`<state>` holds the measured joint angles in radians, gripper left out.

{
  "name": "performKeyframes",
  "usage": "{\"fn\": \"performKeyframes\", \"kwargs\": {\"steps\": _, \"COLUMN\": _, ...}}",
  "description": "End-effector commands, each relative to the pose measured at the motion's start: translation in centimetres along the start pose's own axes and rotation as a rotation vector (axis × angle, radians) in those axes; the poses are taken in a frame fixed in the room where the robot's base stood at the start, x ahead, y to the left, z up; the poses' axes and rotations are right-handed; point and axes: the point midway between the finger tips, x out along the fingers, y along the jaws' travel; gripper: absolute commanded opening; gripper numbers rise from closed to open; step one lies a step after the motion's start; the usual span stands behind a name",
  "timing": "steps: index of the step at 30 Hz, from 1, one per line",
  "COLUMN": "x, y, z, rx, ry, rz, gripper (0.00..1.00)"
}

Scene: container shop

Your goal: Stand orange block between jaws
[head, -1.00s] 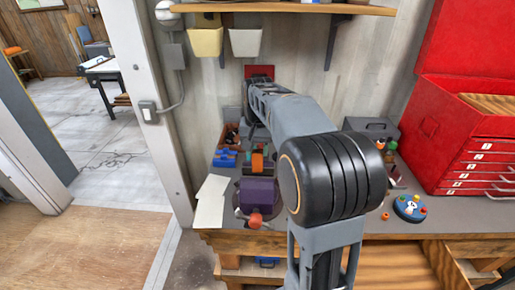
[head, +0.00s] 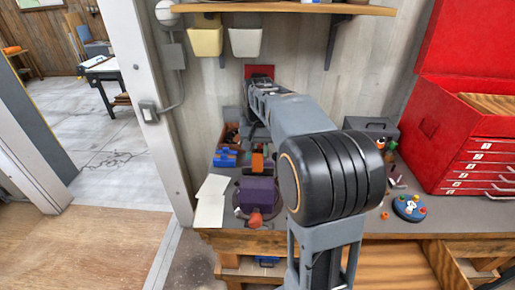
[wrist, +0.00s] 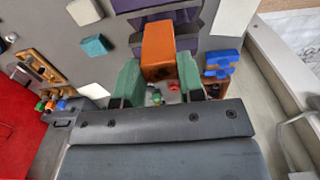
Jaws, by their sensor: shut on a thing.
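The orange block (wrist: 158,48) is held between the two green fingers of my gripper (wrist: 160,74) in the wrist view. In the head view the orange block (head: 257,161) shows small, just behind the purple vise (head: 258,191), with much of my gripper hidden by my arm. The purple vise (wrist: 203,14) also shows at the top of the wrist view, beyond the block's far end. I cannot tell from these views whether the block touches the vise or is between its jaws.
A blue object (head: 225,157) sits left of the block, close to my gripper's finger in the wrist view (wrist: 219,65). White sheets (head: 211,201) lie left of the vise. A red tool chest (head: 470,150) stands at the right. A blue round piece (head: 409,208) is on the bench.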

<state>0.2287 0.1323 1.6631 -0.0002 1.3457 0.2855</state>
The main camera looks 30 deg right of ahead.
Motion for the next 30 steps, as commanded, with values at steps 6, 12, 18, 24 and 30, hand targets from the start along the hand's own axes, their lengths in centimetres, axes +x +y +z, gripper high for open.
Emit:
{"fn": "performKeyframes", "kwargs": {"steps": 6, "x": -0.09, "y": 0.00, "z": -0.02, "rx": 0.000, "ry": 0.002, "rz": -0.001, "gripper": 0.00}}
{"fn": "performKeyframes", "kwargs": {"steps": 12, "x": -0.09, "y": 0.00, "z": -0.01, "rx": 0.000, "ry": 0.002, "rz": -0.001, "gripper": 0.00}}
{"fn": "performKeyframes", "kwargs": {"steps": 18, "x": 0.01, "y": 0.00, "z": -0.01, "rx": 0.000, "ry": 0.002, "rz": 0.000, "gripper": 0.00}}
{"fn": "performKeyframes", "kwargs": {"steps": 24, "x": 0.32, "y": 0.00, "z": -0.01, "rx": 0.000, "ry": 0.001, "rz": 0.000, "gripper": 0.00}}
{"fn": "performKeyframes", "kwargs": {"steps": 30, "x": 0.71, "y": 0.00, "z": -0.01, "rx": 0.000, "ry": 0.001, "rz": 0.000, "gripper": 0.00}}
